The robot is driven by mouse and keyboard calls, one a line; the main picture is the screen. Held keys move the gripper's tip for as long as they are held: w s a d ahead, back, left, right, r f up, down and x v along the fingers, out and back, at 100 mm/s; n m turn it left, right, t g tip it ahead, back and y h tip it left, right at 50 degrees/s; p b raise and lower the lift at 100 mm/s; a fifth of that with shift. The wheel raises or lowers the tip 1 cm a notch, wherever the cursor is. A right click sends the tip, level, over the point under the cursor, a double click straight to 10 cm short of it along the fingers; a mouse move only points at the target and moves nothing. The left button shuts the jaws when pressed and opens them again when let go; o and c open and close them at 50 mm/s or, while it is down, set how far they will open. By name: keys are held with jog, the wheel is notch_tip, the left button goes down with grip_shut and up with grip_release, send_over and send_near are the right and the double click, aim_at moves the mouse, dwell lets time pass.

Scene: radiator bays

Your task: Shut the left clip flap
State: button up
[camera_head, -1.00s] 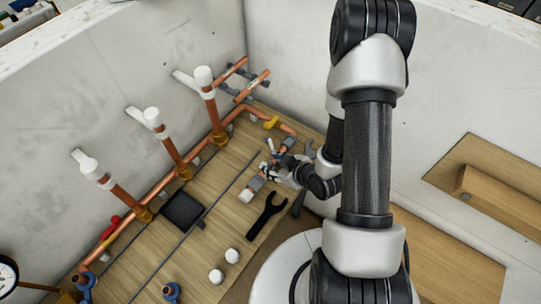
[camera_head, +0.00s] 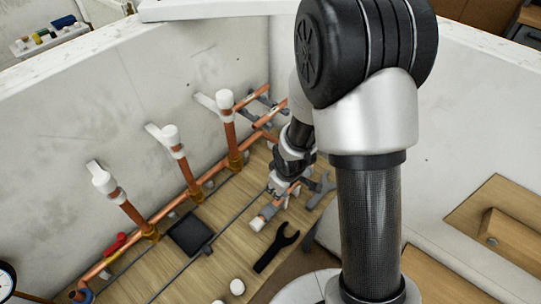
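I cannot pick out the left clip flap for certain. Short copper pipes (camera_head: 256,93) with small dark grey fittings stand at the far corner by the wall; any flap there is too small to read. My gripper (camera_head: 277,187) is low over the far right part of the wooden bench, in front of those pipes and beside a short copper piece with grey and white ends (camera_head: 264,217). My wrist hides part of the corner pipes. The fingers are too small and partly covered to show whether they are open or what they touch.
Three copper risers with white caps (camera_head: 171,136) stand along the left wall, joined by a copper pipe. A black square pad (camera_head: 190,233), a black wrench (camera_head: 277,246), a grey wrench (camera_head: 320,190) and white caps (camera_head: 237,287) lie on the bench.

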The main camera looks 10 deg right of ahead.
jog(key=b, duration=0.3)
jog(key=shift+w+a+f+g+h+b, duration=0.15)
jog(key=shift+w+a+g+h+b, duration=0.15)
jog(key=shift+w+g+b, duration=0.1)
jog(key=shift+w+a+r+g+h, duration=0.15)
jog(key=shift+a+r+g+h, duration=0.1)
jog(key=shift+r+g+h, duration=0.25)
notch_tip(320, 180, up, 17)
jog(key=s+a+p, duration=0.1)
jog(key=a+p, duration=0.1)
jog(key=p, duration=0.3)
jog(key=shift+s+a+p, duration=0.15)
jog(key=shift+s+p, duration=0.25)
